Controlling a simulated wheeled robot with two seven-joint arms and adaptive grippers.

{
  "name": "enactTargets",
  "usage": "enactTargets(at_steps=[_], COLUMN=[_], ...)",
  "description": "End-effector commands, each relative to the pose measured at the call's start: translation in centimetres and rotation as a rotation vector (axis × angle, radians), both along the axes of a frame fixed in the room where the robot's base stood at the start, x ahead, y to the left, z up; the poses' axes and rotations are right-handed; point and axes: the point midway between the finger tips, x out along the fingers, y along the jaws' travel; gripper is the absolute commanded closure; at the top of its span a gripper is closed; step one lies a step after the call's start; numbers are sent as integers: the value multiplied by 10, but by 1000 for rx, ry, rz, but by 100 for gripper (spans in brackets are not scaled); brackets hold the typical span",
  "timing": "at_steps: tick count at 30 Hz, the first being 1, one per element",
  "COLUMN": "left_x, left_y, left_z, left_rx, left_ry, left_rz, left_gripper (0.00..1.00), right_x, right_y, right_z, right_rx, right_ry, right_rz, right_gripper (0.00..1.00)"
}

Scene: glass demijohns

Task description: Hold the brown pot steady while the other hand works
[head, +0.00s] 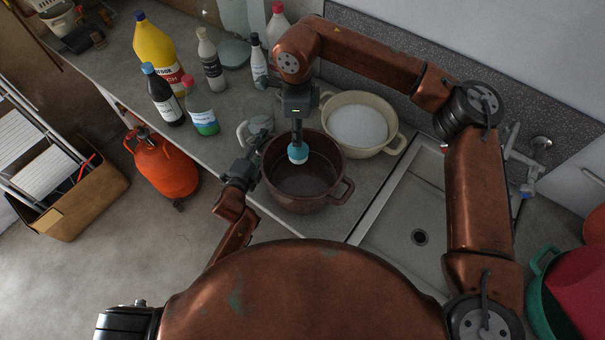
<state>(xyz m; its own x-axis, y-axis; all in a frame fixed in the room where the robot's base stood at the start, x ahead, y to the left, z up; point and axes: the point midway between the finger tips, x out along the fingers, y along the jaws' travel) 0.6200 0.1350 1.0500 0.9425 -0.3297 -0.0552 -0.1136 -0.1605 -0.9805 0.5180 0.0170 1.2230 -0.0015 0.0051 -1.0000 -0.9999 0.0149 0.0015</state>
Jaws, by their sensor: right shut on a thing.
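The brown pot (305,203) stands upright on the counter to the left of the sink, open at the top, with one loop handle showing on its right. My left gripper (252,158) is at the pot's upper left side, at or very near its rim. The handle on that side is hidden, and I cannot tell whether the fingers are closed on it. My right gripper (297,136) points down over the pot, shut on a small teal and white tool (298,154). The tool is over the pot's opening; whether it touches the inside is unclear.
A cream pot (343,139) with a whitish round inside stands behind right. The sink (408,225) is to the right, with a tap (522,155). Several bottles, including a yellow one (157,52), crowd the counter at left. A grey-white jug (257,127) stands close to my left gripper.

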Motion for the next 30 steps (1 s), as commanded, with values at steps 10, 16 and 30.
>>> enactTargets(at_steps=[10,16,30], left_x=[0,-16,-100], left_y=[0,6,35], left_z=[0,0,5], left_rx=[1,4,2], left_ry=[0,1,2], left_rz=[0,0,1], left_gripper=[64,64,64], right_x=[0,0,0], right_y=[0,0,0], right_z=[0,0,0], right_rx=[0,0,0], right_ry=[0,0,0], right_rz=[0,0,0], right_gripper=[100,100,100])
